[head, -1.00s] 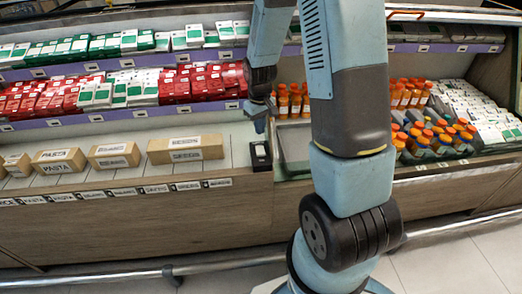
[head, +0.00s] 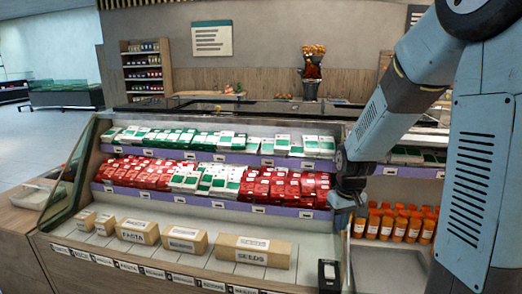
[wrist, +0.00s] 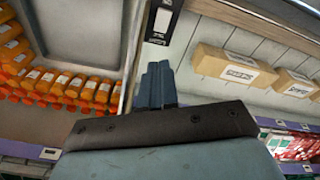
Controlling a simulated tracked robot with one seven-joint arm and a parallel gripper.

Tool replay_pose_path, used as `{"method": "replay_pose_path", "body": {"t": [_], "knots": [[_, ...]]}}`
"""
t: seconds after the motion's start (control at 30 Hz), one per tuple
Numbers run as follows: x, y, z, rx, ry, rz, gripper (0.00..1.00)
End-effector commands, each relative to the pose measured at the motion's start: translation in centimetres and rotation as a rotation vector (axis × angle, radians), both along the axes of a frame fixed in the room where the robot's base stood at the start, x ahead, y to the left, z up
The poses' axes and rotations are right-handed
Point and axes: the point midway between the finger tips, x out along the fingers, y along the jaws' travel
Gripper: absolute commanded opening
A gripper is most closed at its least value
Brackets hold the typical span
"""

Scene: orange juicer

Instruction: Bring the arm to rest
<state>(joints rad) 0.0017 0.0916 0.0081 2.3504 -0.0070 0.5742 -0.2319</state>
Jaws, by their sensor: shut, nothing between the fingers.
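My arm reaches in from the right of the head view, and its upper links fill much of that side. My gripper (head: 341,222) points down over the front of the display counter. In the wrist view my gripper (wrist: 158,72) shows its two fingers pressed together with nothing between them. A small black box with a pale face (head: 328,273) stands on the counter just below the gripper. It also shows past the fingertips in the wrist view (wrist: 161,22), apart from them.
Brown cartons (head: 250,251) line the lower shelf to the left. Orange-capped bottles (head: 394,222) stand close at the right, beside an empty grey tray (wrist: 85,25). Red and green packs (head: 289,188) fill the shelves behind. A machine with oranges (head: 312,68) stands at the back.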

Motion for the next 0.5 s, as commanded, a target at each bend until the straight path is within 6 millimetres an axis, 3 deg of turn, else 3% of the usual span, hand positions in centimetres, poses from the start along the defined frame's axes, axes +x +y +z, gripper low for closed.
{"method": "replay_pose_path", "body": {"t": [0.1,0.5], "knots": [[-1.0,0.0,2.6,0.003,-0.035,-0.020,0.00],[-5.5,-0.1,9.5,0.015,-0.132,-0.082,0.00]]}}
